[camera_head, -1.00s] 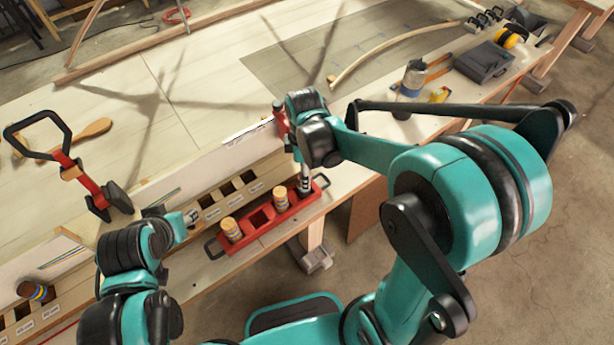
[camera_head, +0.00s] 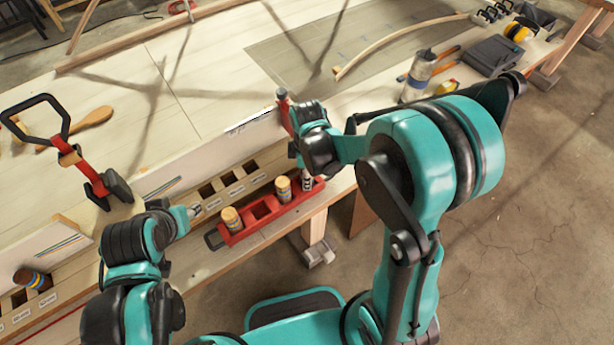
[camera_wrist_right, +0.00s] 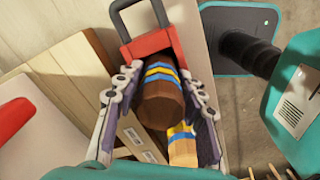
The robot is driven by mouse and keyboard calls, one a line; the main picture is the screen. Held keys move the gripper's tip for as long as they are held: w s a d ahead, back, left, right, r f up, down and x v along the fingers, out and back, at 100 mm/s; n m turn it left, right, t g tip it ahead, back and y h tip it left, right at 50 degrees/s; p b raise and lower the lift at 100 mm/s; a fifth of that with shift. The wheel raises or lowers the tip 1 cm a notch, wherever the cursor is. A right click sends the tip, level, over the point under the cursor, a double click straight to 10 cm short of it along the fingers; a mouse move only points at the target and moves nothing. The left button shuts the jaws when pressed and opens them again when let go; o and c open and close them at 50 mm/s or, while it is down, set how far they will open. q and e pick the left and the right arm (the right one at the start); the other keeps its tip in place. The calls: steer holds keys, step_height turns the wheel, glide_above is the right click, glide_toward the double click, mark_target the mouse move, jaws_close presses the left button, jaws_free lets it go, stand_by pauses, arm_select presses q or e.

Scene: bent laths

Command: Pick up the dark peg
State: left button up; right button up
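The dark brown peg with blue and yellow bands (camera_wrist_right: 160,100) stands in the end of the red tray (camera_wrist_right: 148,44) in the right wrist view. My right gripper (camera_wrist_right: 161,74) is around it, one finger on each side, and gaps show beside the peg's near end. Contact at the fingertips is not clear. In the head view my right gripper (camera_head: 306,180) points down at the right end of the red tray (camera_head: 262,211) and hides this peg. My left gripper (camera_head: 194,211) is beside the tray's left end, its fingers too small to read.
Two light pegs (camera_head: 231,219) (camera_head: 283,188) stand in the red tray. Another dark banded peg (camera_head: 33,279) sits in the wooden rack at far left. A red clamp-like tool (camera_head: 88,176) stands on the bench. A can (camera_head: 419,75) and dark case (camera_head: 490,62) are at back right.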

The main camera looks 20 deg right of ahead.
steer(key=c, duration=0.5)
steer(key=shift+c, duration=0.3)
